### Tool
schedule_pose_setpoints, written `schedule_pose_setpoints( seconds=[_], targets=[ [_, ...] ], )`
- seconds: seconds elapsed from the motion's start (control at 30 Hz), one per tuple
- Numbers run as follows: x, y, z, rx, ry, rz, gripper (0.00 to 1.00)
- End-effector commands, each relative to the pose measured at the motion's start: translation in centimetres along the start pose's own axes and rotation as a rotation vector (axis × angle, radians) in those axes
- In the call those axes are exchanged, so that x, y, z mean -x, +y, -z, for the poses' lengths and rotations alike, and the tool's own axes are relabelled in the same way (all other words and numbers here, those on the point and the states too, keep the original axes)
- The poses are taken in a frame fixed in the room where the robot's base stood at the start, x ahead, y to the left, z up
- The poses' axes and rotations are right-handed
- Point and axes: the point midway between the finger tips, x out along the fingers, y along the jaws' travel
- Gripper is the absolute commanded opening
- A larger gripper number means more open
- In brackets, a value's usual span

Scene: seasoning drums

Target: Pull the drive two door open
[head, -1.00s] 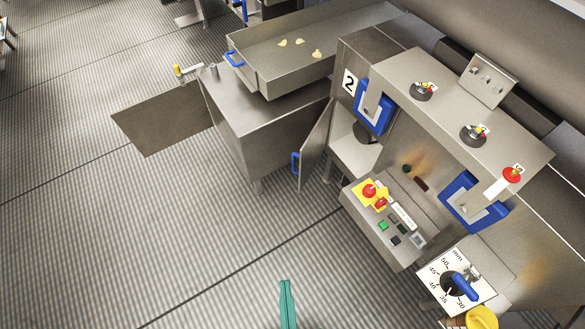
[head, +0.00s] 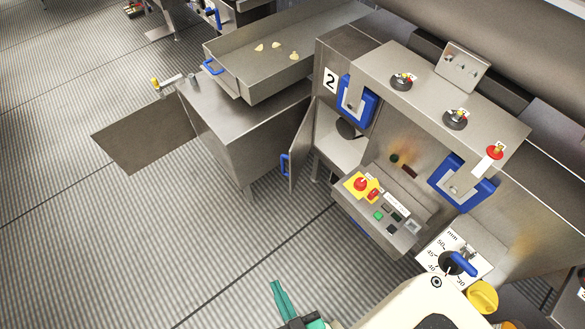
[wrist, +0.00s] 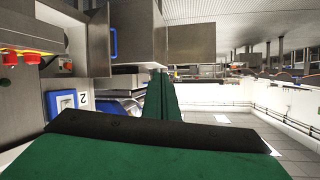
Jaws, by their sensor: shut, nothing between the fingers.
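The metal door (head: 301,145) below the "2" label (head: 331,81) stands swung out from its compartment in the head view. Its blue handle (head: 285,164) is on the outer edge, and a blue handle also shows in the wrist view (wrist: 113,42). My gripper (head: 277,290) is low in the head view, well in front of the door and apart from it. Its green fingers (wrist: 162,97) are together and empty in the wrist view. Part of the gripper is cut off at the bottom of the head view.
A control panel with a red stop button (head: 361,184) juts out right of the door. A dial plate (head: 455,262) and yellow knob (head: 482,297) are nearer my arm. A metal cabinet (head: 240,130) and flat panel (head: 146,131) stand left. Ribbed floor in front is clear.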

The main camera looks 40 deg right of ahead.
Motion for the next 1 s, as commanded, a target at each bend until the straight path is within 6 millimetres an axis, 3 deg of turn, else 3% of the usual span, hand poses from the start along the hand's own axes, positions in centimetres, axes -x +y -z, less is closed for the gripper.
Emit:
schedule_pose_setpoints(
  seconds=[0.03, 0.2, 0.3, 0.47, 0.57, 0.73, 0.83, 1.0],
  targets=[
    [-2.0, 1.8, -1.5, -0.063, -0.020, -0.036, 0.00],
    [-7.4, 6.9, -6.2, -0.294, -0.095, -0.113, 0.00],
    [-10.4, 9.5, -8.0, -0.442, -0.118, -0.136, 0.00],
    [-15.3, 13.2, -9.1, -0.689, -0.118, -0.128, 0.00],
    [-18.2, 15.3, -8.4, -0.843, -0.091, -0.094, 0.00],
    [-22.5, 19.2, -4.7, -1.091, 0.007, 0.012, 0.00],
    [-24.2, 21.6, -1.6, -1.207, 0.085, 0.094, 0.00],
    [-25.4, 24.9, 3.1, -1.333, 0.212, 0.219, 0.00]
  ],
)
